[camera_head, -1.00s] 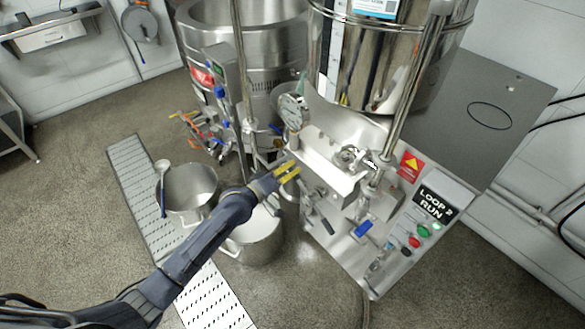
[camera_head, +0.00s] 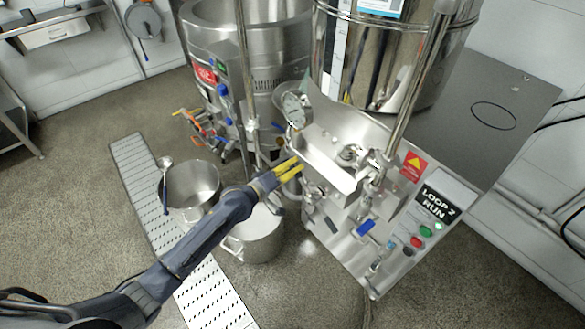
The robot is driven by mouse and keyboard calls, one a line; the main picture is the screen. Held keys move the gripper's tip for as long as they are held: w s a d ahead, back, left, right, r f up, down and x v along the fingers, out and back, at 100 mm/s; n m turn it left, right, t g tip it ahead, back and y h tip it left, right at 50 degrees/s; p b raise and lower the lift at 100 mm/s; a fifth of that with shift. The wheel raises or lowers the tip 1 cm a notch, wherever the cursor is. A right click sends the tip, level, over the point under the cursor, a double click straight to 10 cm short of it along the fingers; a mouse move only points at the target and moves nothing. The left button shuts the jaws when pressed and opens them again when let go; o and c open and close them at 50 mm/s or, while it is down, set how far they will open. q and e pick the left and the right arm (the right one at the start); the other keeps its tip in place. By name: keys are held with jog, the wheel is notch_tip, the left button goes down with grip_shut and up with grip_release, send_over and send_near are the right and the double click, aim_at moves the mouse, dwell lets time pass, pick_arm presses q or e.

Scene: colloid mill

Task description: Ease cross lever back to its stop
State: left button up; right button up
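The mill's steel machine (camera_head: 345,235) stands right of centre, with several small valves and handles on its front. I cannot tell for sure which of these is the cross lever; a metal fitting with short arms (camera_head: 350,155) sits on the top plate, and a blue-handled lever (camera_head: 364,228) is lower on the front. My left gripper (camera_head: 291,168) reaches in from the lower left, its yellow fingers at the left edge of the top plate, beside a steel spout. The fingers lie close together with a narrow gap; whatever is between them is hidden. My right gripper is out of view.
Two steel pots (camera_head: 190,190) (camera_head: 252,237) sit under and beside my arm. A control panel with red and green buttons (camera_head: 425,231) is at the right. A perforated drain strip (camera_head: 215,300) crosses the floor.

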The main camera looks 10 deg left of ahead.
pick_arm(q)
jog(key=v, duration=1.2)
jog(key=shift+d+r, duration=0.1)
dwell(0.5)
